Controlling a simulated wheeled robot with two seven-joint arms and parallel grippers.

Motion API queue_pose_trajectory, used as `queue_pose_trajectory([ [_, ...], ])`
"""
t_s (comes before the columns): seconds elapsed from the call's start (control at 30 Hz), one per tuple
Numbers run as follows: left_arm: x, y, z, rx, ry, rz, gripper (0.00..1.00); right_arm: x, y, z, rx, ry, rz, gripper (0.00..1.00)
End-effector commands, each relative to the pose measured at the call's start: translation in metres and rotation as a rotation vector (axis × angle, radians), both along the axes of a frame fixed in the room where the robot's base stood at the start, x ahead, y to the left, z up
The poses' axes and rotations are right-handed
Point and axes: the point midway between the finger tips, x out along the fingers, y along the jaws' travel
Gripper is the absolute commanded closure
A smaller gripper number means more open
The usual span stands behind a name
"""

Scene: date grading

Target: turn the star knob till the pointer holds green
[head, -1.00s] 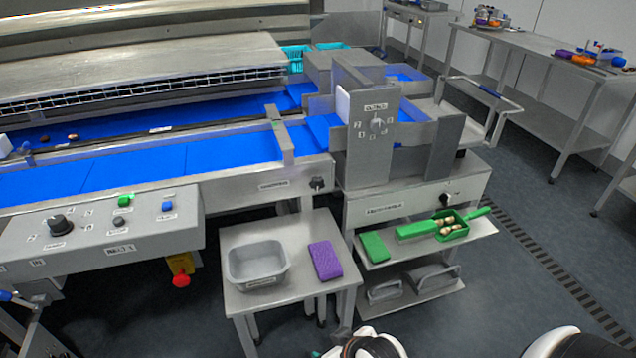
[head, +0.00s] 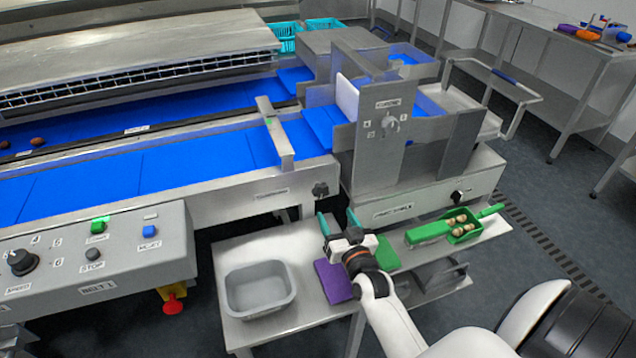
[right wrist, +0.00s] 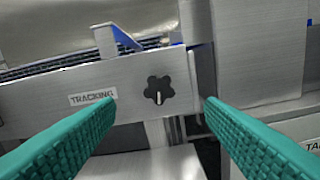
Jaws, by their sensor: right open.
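A black star knob (head: 320,189) sits on the front rail of the blue belt conveyor. In the right wrist view the star knob (right wrist: 158,90) is beside a TRACKING label (right wrist: 93,97), and a white mark on it points down. My right gripper (head: 337,219) is open and empty, just below and in front of the knob. In the right wrist view its teal fingers stand apart to either side of the knob, not touching it. A small green mark (head: 268,121) shows on the bracket across the belt; I cannot make out a pointer there. My left gripper is out of view.
A second dark knob (head: 457,197) is on the machine to the right. Below my right gripper are a low table with a grey tub (head: 232,301) and a purple pad (head: 333,281).

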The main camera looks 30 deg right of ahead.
Motion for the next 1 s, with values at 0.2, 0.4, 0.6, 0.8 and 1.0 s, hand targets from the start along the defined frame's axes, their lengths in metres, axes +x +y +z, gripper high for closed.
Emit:
queue_pose_trajectory([
  [0.2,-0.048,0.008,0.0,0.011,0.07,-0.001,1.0,0.039,-0.009,0.002,-0.002,-0.001,0.002,0.37],
  [0.4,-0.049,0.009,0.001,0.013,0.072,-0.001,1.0,0.077,-0.018,0.001,-0.001,0.0,0.002,0.37],
  [0.6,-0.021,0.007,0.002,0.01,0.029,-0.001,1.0,0.102,-0.024,0.001,-0.002,0.001,0.002,0.37],
  [0.8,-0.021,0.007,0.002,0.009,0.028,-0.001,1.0,0.109,-0.026,0.0,-0.002,0.002,0.002,0.37],
  [1.0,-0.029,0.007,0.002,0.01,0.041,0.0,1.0,0.109,-0.026,0.0,-0.002,0.002,0.002,0.37],
])
